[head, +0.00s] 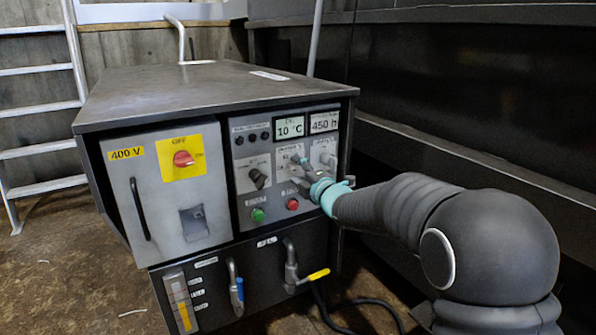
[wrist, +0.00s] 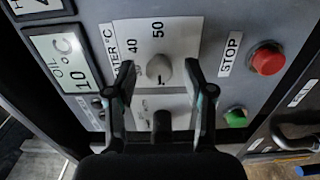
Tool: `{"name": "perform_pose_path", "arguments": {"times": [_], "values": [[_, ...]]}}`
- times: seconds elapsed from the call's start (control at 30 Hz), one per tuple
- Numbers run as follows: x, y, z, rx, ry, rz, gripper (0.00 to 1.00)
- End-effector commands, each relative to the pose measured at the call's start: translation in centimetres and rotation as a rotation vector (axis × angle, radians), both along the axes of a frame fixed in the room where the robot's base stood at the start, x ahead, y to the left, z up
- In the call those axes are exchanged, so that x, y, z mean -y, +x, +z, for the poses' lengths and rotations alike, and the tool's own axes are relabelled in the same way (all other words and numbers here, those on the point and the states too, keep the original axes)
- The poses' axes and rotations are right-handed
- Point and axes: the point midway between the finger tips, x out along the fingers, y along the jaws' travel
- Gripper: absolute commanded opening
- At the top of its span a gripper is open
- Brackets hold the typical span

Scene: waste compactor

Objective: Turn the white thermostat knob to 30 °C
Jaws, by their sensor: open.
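The white thermostat knob (wrist: 158,72) sits on a white scale plate marked HEATER °C, with 40 and 50 readable, in the wrist view. My gripper (wrist: 160,70) is open, with one finger on each side of the knob. I see gaps beside the knob, so the fingers do not appear closed on it. Part of the scale is hidden or too small to read, and I cannot tell the knob's exact setting. In the head view my gripper (head: 306,182) is at the right part of the control panel and covers some of it.
A display (head: 290,127) reads 10 °C, beside an hour meter (head: 324,121) reading 450 h. A red stop button (head: 292,204), a green button (head: 258,214) and a black selector (head: 258,178) are close by. A red main switch (head: 183,158) and a yellow-handled valve (head: 318,274) are farther off.

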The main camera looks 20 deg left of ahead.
Motion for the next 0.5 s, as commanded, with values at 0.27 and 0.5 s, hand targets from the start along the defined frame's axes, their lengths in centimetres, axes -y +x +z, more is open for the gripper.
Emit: {"name": "perform_pose_path", "arguments": {"times": [0.27, 0.5], "values": [[-0.44, 0.39, 0.01, 0.0, 0.0, -0.001, 0.53], [-0.41, 0.38, 0.02, 0.0, 0.0, -0.001, 0.21]]}}
